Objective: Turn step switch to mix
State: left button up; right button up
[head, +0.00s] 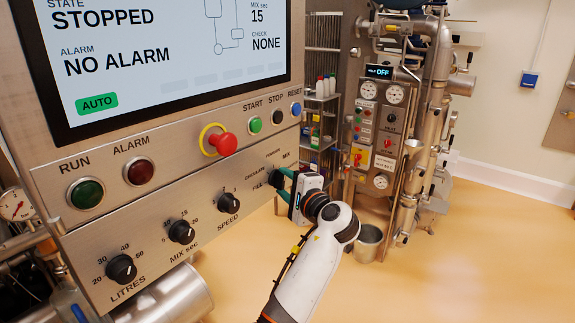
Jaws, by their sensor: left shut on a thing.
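The step switch (275,178) is a black knob at the right end of the panel's lower row. Small labels around it include FILL, CIRCULATE and MIX, with MIX at the upper right. My left gripper (281,182) is at the knob from the right, its green-edged fingers shut on it. The fingers partly cover the knob, so I cannot tell which label it points to. The screen (160,50) reads STOPPED, NO ALARM, AUTO, Mix sec 15 and Check NONE. My right gripper is not in view.
Beside the switch are the SPEED knob (228,203), MIX sec knob (181,232) and LITRES knob (121,268). Above are a red emergency button (222,143) and START button (255,125). Steel machinery (390,130) and a bucket (367,243) stand behind. The floor at right is clear.

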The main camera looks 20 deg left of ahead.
pick_arm(q)
jog(key=m+p, duration=0.1)
jog(key=p, duration=0.1)
jog(key=r+m+g+p, duration=0.1)
jog(key=p, duration=0.2)
jog(key=shift+a+r+m, duration=0.1)
jog(key=shift+a+m, duration=0.05)
jog(key=shift+m, duration=0.25)
jog(key=shift+w+m+g+p, duration=0.15)
jog(key=shift+m+g+p, duration=0.65)
jog(key=shift+m+p, duration=0.35)
jog(key=o, duration=0.9)
jog(key=shift+f, duration=0.2)
jog(key=shift+o, duration=0.4)
jog(key=shift+a+f+h, duration=0.15)
jog(key=shift+h, duration=0.15)
